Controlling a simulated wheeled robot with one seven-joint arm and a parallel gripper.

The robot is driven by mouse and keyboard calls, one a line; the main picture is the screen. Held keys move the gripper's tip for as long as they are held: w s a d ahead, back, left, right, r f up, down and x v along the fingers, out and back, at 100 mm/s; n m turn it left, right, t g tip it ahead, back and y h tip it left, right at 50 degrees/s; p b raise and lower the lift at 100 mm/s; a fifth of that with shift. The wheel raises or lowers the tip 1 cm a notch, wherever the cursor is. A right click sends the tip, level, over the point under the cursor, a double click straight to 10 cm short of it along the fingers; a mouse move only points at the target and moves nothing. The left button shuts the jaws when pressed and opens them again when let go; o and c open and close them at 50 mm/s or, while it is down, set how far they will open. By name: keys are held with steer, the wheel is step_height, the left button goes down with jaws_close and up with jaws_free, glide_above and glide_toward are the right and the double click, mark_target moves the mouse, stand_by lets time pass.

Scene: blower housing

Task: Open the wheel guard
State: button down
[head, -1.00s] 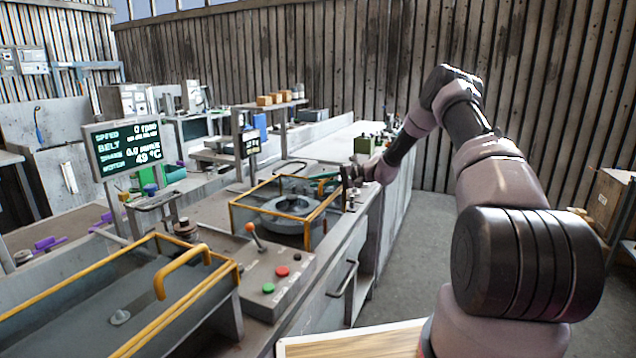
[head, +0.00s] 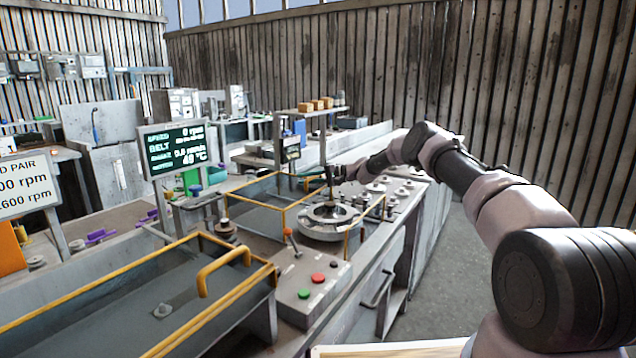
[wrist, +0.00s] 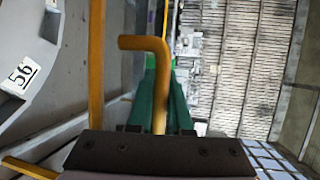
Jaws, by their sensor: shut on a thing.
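The wheel guard (head: 283,218) has yellow rails around a box at the middle of the bench in the head view. The round grey wheel (head: 328,224) sits in its right part and shows from above, with yellow rails on both sides. In the wrist view, my gripper (wrist: 158,105) has green fingers shut on a bent yellow handle (wrist: 155,47). A yellow rail (wrist: 96,60) runs beside it, and the grey wheel with a "56" label (wrist: 20,77) shows at left. In the head view my gripper (head: 329,176) is small, above the wheel's far side.
A control panel with red and green buttons (head: 317,278) is in front of the wheel. A second yellow-railed box with a handle (head: 222,262) stands at front left. A screen (head: 173,150) stands behind. Floor is clear at right.

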steer(key=shift+w+a, duration=0.5)
steer(key=shift+a, duration=0.3)
steer(key=c, duration=1.1)
jaws_free()
steer(key=shift+d, duration=0.1)
steer(key=v, duration=1)
steer(key=shift+s+d+r, duration=0.1)
steer(key=shift+d, duration=0.2)
